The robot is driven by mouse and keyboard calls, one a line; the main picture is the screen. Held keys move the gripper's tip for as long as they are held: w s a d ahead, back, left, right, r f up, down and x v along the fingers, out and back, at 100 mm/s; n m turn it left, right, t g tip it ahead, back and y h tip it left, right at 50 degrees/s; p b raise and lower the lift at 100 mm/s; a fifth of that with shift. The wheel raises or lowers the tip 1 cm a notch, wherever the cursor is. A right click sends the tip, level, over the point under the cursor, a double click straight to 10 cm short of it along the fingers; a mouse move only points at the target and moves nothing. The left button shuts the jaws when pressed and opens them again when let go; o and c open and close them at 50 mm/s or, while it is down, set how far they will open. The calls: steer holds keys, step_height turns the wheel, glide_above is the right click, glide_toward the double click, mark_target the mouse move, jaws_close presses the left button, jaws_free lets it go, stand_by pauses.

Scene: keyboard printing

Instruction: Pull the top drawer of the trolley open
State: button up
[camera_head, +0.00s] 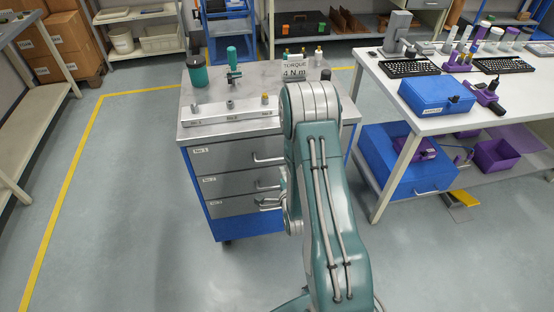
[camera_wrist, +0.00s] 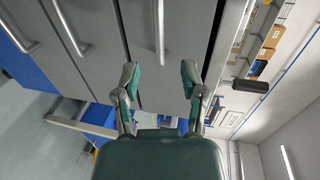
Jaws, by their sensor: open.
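The trolley (camera_head: 232,222) has a grey top, blue body and three stacked grey drawers. Its top drawer (camera_head: 225,157), labelled No. 1, looks shut and carries a silver bar handle (camera_head: 266,160). In the wrist view, which is turned sideways, my gripper (camera_wrist: 159,80) is open and empty. The top drawer's handle (camera_wrist: 160,32) runs between the lines of the two fingers, beyond their tips. I cannot tell the gap in depth.
A white workbench (camera_head: 385,83) with keyboards and a blue box (camera_head: 436,96) stands to the right. Tools and a silver block (camera_head: 215,115) sit on the trolley's top. Shelves line the left and back. The floor (camera_head: 135,200) left of the trolley is clear.

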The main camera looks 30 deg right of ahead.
mark_target(277, 159)
steer(key=x, duration=1)
steer(key=shift+w+d+f, duration=0.1)
steer(key=shift+w+d, duration=0.05)
steer(key=shift+w, duration=0.15)
jaws_close()
